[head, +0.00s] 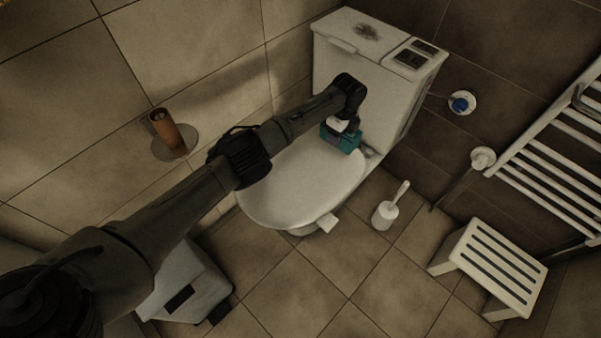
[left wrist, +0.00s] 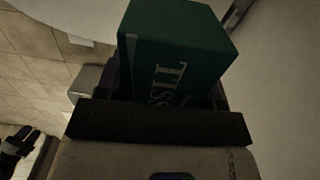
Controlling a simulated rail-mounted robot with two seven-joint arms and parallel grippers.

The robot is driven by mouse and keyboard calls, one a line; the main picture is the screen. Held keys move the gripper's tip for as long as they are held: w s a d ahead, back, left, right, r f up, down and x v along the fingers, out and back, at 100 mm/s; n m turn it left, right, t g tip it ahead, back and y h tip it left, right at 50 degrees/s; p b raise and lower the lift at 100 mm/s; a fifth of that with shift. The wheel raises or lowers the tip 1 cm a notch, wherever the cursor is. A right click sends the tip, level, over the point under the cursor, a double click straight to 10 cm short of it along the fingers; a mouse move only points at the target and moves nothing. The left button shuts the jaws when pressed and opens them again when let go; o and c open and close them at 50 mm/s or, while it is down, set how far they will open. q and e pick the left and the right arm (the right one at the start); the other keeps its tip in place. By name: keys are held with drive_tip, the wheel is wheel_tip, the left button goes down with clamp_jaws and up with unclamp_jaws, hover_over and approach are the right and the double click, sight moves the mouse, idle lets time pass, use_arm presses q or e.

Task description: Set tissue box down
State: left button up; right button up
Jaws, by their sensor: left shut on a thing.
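The tissue box (head: 341,141) is green and sits at the end of my left arm, over the back of the closed toilet lid (head: 305,185), close to the cistern. In the left wrist view the green tissue box (left wrist: 178,45) fills the top middle, with white lettering on its side. My left gripper (head: 345,128) is shut on it. Whether the box's underside touches the lid is hidden. My right gripper is not in view.
The cistern (head: 345,62) rises behind the box, with a dark flush plate (head: 416,54) on top. A toilet brush (head: 388,211) and a slatted stool (head: 492,262) stand on the floor at right.

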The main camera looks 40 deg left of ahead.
use_arm(q)
drive_tip(key=b, duration=0.4)
hover_over(301, 165)
drive_tip(key=shift+m, duration=0.3)
wheel_tip(301, 165, down, 9)
drive_tip(key=shift+s+r, duration=0.1)
wheel_tip(301, 165, down, 4)
drive_tip(key=b, duration=0.3)
drive_tip(key=o, duration=0.9)
drive_tip(key=shift+f, duration=0.25)
drive_tip(key=shift+o, duration=0.2)
drive_tip(key=shift+r, duration=0.1)
